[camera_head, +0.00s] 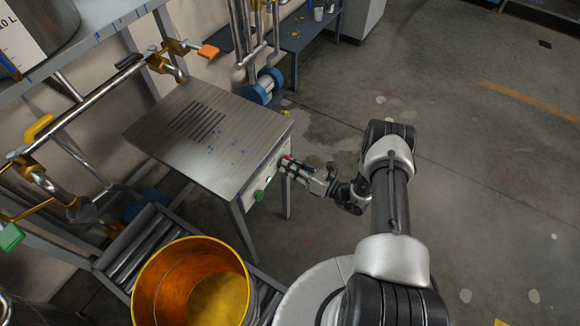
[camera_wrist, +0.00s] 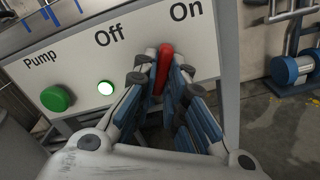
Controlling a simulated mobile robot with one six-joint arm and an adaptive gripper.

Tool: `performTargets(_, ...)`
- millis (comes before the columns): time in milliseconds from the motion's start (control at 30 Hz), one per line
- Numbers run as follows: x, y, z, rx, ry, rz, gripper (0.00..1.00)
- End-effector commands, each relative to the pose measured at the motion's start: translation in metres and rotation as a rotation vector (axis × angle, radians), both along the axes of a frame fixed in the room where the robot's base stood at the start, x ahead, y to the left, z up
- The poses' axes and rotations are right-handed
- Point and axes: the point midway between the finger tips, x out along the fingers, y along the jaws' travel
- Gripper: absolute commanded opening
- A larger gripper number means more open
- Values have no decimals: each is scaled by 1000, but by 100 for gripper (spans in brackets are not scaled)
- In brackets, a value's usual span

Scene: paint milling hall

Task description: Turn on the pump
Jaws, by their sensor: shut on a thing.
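The pump control box (camera_head: 200,130) is a grey metal cabinet on legs with a light front panel, which also fills the wrist view (camera_wrist: 75,70). The panel reads "Pump", "Off" and "On". A red switch handle (camera_wrist: 165,62) stands nearly upright between the "Off" and "On" labels. My gripper (camera_head: 288,164) is at the panel's right part, its fingers shut on the red handle from both sides. To the left is a lit greenish-white lamp (camera_wrist: 105,87), then a green round knob (camera_wrist: 56,98). The fingers hide the handle's lower part and its pivot.
A yellow bucket (camera_head: 141,290) stands on a roller conveyor (camera_head: 140,235) in front of the box. Pipes with valves, one having an orange handle (camera_head: 208,51), run along the left. A blue bench (camera_head: 300,35) stands behind.

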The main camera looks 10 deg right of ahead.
Motion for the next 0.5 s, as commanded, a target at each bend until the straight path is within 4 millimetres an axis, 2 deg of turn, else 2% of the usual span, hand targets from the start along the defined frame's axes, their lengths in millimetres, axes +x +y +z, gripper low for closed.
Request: performTargets(500, -1, 0, -1, 65, 68, 2, 0)
